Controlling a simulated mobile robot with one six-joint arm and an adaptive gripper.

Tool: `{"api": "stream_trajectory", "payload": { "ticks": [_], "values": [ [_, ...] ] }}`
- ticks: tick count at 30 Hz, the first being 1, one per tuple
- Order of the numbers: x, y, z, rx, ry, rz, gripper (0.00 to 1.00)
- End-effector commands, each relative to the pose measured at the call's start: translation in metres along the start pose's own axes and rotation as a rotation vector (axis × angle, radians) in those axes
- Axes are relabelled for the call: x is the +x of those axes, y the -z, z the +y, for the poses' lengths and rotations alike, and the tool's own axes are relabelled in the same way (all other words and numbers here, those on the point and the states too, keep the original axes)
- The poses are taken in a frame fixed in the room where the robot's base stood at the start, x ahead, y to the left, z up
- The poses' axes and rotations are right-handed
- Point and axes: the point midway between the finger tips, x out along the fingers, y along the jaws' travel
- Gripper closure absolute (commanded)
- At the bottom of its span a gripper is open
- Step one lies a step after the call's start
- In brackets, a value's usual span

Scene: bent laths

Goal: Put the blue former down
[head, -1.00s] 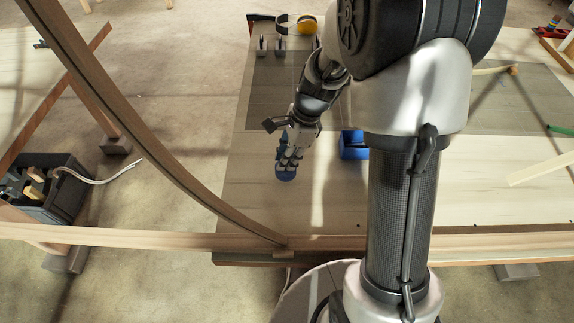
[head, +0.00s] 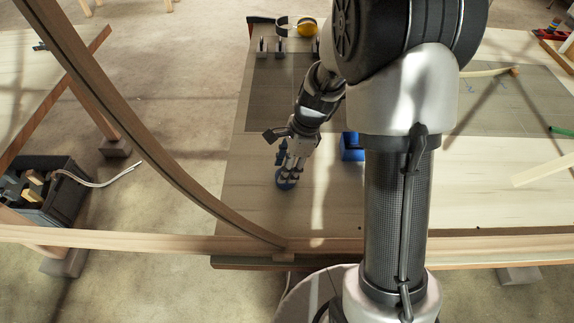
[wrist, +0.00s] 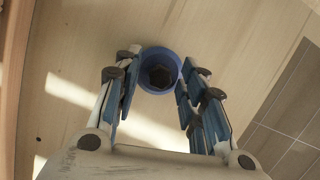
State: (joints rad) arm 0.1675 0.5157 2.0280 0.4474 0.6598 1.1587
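The blue former (head: 286,184) is a small round piece. In the wrist view it shows end-on as a blue ring (wrist: 147,82) with a dark hollow. My gripper (head: 287,168) points down over the near left part of the workbench (head: 250,180). In the wrist view its blue-padded fingers (wrist: 158,90) lie against both sides of the ring, so it looks shut on the former. The former is upright, on the bench top or very close above it. The fingers hide part of it in the head view, and I cannot tell whether it touches the wood.
A blue box (head: 351,148) stands just right of my gripper. A bent lath (head: 150,150) arches in front on the left, joining a long rail (head: 130,238) along the near edge. A dark mat (head: 268,95) covers the back. Bare wood lies around the former.

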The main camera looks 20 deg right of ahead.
Motion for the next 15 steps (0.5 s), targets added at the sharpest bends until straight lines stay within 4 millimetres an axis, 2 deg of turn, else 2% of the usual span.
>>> {"api": "stream_trajectory", "payload": {
  "ticks": [5, 8, 11, 15],
  "values": [
    [-0.001, 0.0, 0.0, 0.0, 0.0, 0.0, 0.62],
    [-0.008, -0.001, 0.0, 0.0, 0.001, 0.0, 0.62],
    [-0.024, -0.002, -0.001, 0.0, 0.004, 0.0, 0.62],
    [-0.056, -0.002, -0.001, 0.0, 0.005, 0.0, 0.62]
  ]
}}
